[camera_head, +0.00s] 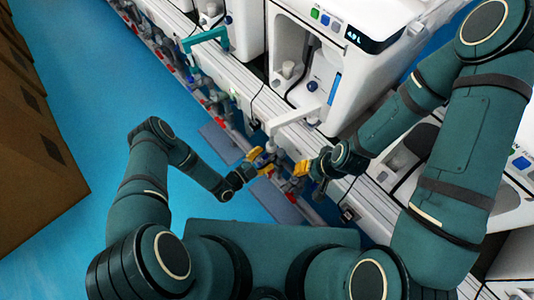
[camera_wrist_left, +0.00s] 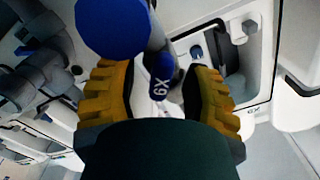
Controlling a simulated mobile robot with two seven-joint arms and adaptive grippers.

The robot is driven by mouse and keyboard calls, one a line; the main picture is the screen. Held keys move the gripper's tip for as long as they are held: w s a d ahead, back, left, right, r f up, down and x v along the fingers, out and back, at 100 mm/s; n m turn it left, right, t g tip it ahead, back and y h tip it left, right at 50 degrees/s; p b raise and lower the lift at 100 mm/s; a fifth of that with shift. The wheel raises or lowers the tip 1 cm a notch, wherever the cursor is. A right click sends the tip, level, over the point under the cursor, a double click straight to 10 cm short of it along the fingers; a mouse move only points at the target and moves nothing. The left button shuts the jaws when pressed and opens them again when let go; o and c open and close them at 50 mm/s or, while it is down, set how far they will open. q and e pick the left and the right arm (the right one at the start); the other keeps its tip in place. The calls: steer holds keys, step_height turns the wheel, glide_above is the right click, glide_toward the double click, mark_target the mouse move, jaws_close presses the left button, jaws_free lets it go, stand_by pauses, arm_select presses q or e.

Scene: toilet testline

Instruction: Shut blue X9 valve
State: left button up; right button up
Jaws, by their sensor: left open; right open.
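The blue X9 valve handle (camera_wrist_left: 162,82), marked with white lettering, shows in the left wrist view. It hangs on a grey pipe part between the two yellow finger pads of my left gripper (camera_wrist_left: 160,100). The fingers are apart, with a visible gap on the handle's right side. In the head view my left gripper (camera_head: 262,161) is at the pipe row below the machines, and the handle is too small and covered to make out there. My right gripper (camera_head: 302,168) is open just to the right of it, with yellow fingertips near the same pipes.
A round blue part (camera_wrist_left: 112,28) stands close above the left fingers. White machines (camera_head: 345,60) line a rail with several red and blue valves. A teal handle (camera_head: 205,38) stands further along. Brown boxes (camera_head: 35,150) are at left; the blue floor (camera_head: 100,100) between is clear.

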mark_target(271, 140)
arm_select(q)
jaws_close()
steer(key=shift+m, duration=0.8)
jaws_free()
step_height(271, 140, up, 10)
steer(key=shift+r, duration=0.1)
stand_by(0.3)
